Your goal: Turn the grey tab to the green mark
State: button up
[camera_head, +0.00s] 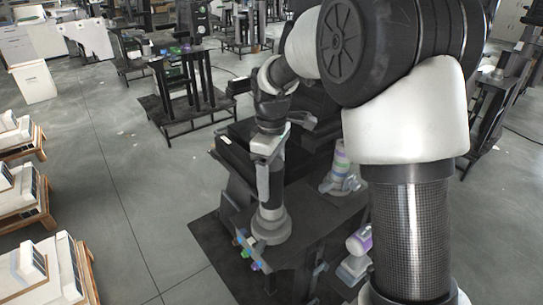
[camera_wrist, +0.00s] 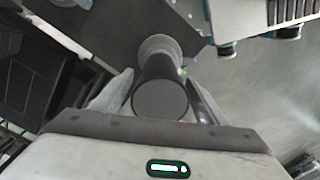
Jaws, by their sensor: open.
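A dark upright cylinder with a pale round base (camera_head: 271,227) stands on the dark table below my gripper (camera_head: 268,180). In the wrist view the cylinder's round grey end (camera_wrist: 160,99) lies between the two pale fingers of my gripper (camera_wrist: 158,82). The fingers stand apart, one on each side of it. Whether either touches it I cannot tell. Small coloured pieces, blue, green, purple and orange (camera_head: 243,243), sit at the table edge left of the base. A tiny greenish spot (camera_wrist: 183,71) shows beside the cylinder. I cannot make out the grey tab or a clear green mark.
A banded pastel column (camera_head: 341,160) and a white and purple device (camera_head: 358,243) stand right of the cylinder. A machine with round black feet (camera_wrist: 288,33) is at the wrist view's upper right. Dark furniture (camera_wrist: 50,70) is at left. Open floor (camera_head: 120,190) lies left of the table.

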notch_tip(320, 180, up, 17)
jog(key=p, duration=0.1)
jog(key=shift+f, duration=0.1)
dwell(0.3)
jog(key=s+d+r+m+t+p, duration=0.1)
jog(key=s+d+r+m, duration=0.15)
jog(key=s, duration=0.35)
jog(key=s+d+r+m+t, duration=0.2)
jog(key=s+d+m, duration=0.2)
jog(key=s, duration=0.2)
jog(key=s+d+f+m+t, duration=0.1)
jog(key=s+d+f+m, duration=0.1)
jog(key=s, duration=0.4)
jog(key=s+d+f+m+t+p, duration=0.1)
jog(key=s+f+m, duration=0.1)
jog(key=s+m, duration=0.2)
jog(key=shift+s+d+f+t, duration=0.3)
jog(key=shift+s+d+f, duration=0.1)
jog(key=shift+s, duration=0.55)
